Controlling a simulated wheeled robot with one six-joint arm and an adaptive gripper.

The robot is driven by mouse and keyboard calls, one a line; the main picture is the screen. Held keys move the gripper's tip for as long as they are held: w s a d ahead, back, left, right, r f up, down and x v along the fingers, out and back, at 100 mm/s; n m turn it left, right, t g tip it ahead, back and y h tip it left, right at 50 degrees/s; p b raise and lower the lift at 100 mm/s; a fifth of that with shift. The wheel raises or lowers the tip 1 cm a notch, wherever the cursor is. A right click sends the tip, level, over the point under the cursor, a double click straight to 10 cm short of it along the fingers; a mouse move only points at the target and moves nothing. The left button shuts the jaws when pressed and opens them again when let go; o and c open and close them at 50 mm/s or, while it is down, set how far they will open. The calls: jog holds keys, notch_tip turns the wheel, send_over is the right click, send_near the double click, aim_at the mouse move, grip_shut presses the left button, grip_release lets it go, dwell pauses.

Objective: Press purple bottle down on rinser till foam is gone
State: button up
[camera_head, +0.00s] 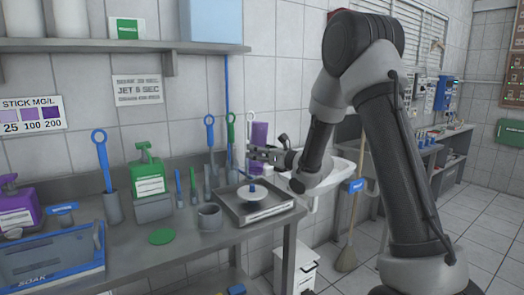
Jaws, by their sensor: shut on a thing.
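A purple bottle (259,133) is upright in line, seen behind the fingers of my gripper (262,154). My gripper is shut on it and holds it above the back of the rinser. I cannot tell which end of the bottle is down. A clear gap shows between the bottle and the disc. No foam can be made out at this size.
A grey cup (210,217) stands left of the rinser. Blue and green brushes (209,134) stand behind it. A green pump bottle (148,175), purple pump bottle (18,208) and blue soak tub (50,262) are farther left. A white basin (342,172) lies right.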

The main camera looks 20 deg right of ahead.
aim_at(255, 166)
jog(key=shift+w+a+f, duration=0.2)
jog(key=shift+w+f, duration=0.4)
jog(key=shift+f, duration=0.3)
jog(key=shift+w+a+f, duration=0.2)
jog(key=shift+w+f, duration=0.35)
jog(key=shift+f, duration=0.3)
jog(key=shift+f, duration=0.6)
jog(key=shift+f, duration=0.7)
jog(key=shift+f, duration=0.2)
jog(key=shift+f, duration=0.45)
jog(key=shift+f, duration=0.65)
dwell(3.6)
